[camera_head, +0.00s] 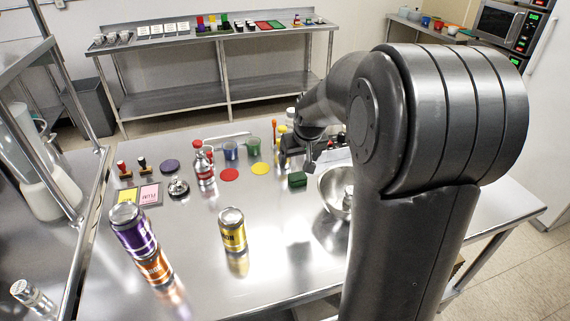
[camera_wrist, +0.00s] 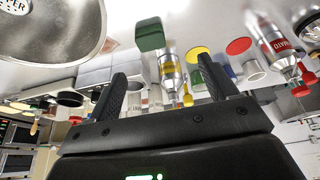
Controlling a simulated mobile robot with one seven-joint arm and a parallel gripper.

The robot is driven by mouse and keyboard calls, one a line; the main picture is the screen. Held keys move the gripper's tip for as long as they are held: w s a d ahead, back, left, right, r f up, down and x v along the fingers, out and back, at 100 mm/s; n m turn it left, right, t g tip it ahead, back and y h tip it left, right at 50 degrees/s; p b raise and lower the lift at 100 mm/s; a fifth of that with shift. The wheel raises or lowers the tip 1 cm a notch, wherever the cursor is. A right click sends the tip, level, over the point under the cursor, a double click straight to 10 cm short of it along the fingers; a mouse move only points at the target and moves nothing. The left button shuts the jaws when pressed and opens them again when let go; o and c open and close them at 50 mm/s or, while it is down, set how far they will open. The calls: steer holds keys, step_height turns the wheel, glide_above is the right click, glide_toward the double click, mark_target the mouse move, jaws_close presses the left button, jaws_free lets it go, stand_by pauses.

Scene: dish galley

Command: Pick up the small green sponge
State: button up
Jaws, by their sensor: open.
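The small green sponge (camera_head: 297,180) is a dark green block lying on the steel table, left of a metal bowl (camera_head: 333,190). In the wrist view the sponge (camera_wrist: 150,33) shows at the top, ahead of the fingers and roughly between their lines. My gripper (camera_head: 309,166) is close to the sponge on its far side in the head view, partly hidden behind my arm. In the wrist view my gripper (camera_wrist: 164,82) has its two fingers spread with nothing held between them. The sponge is apart from the fingers.
A bottle with a yellow label (camera_wrist: 170,72) stands near the sponge. Red (camera_head: 230,175) and yellow (camera_head: 260,169) discs lie to its left. A yellow can (camera_head: 232,230) and a purple can (camera_head: 132,230) stand nearer. The table's front middle is clear.

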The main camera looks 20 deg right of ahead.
step_height(320, 180, down, 3)
steer(key=w+d, duration=0.2)
steer(key=w, duration=0.1)
glide_above(297, 175)
steer(key=s, duration=0.3)
steer(key=f, duration=0.5)
steer(key=shift+w+a, duration=0.15)
steer(key=shift+w, duration=0.1)
steer(key=shift+d+x, duration=0.2)
steer(key=shift+x, duration=2.35)
steer(key=shift+c, duration=0.4)
steer(key=c, duration=1)
